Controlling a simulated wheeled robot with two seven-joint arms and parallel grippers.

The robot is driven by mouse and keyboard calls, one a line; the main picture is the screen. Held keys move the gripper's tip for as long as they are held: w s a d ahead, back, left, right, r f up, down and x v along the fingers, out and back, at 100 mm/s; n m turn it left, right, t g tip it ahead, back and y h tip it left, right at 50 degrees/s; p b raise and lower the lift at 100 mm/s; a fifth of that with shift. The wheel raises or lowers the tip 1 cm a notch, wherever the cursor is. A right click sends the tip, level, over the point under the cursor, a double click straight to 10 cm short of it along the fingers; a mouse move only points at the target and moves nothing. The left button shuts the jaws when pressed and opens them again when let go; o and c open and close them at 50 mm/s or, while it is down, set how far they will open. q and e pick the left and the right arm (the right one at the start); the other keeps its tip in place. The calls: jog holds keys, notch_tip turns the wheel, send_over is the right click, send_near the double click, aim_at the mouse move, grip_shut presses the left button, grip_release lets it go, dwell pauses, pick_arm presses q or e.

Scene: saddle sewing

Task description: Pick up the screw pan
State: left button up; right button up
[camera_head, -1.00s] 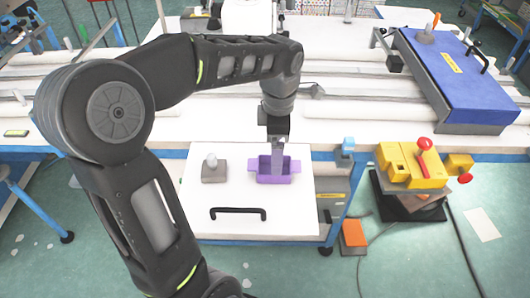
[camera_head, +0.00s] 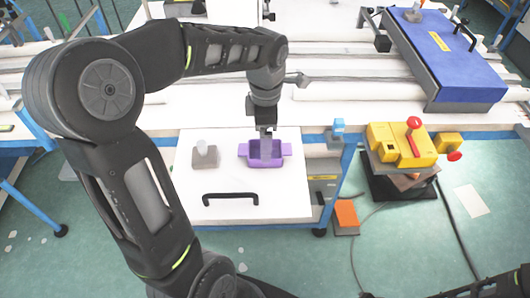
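The screw pan is most likely the small purple tray (camera_head: 285,149) with a tab at each end. It sits on the white drawer top, right of a grey block. My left gripper (camera_head: 266,148) points straight down over the pan, with its fingertips at or inside the pan's opening. The fingers overlap the pan's inside and far wall, so I cannot tell whether they are apart or gripping a wall. My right gripper is out of view; only a dark part of my arm shows at the lower right edge.
The white drawer top (camera_head: 280,200) has a black handle (camera_head: 230,198) at its front. A grey block with a white knob (camera_head: 206,156) stands left of the pan. A blue-topped panel (camera_head: 450,70) and a yellow device with red knobs (camera_head: 400,143) are at right.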

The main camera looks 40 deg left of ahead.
pick_arm(q)
jog(key=shift+a+f+p, duration=0.15)
jog(key=shift+f+p, duration=0.35)
jog(key=shift+f, duration=2.15)
jog(key=c, duration=1.5)
jog(key=shift+w+r, duration=0.1)
notch_tip(320, 180, up, 10)
jog(key=shift+f+b, duration=0.1)
jog(key=shift+b, duration=0.3)
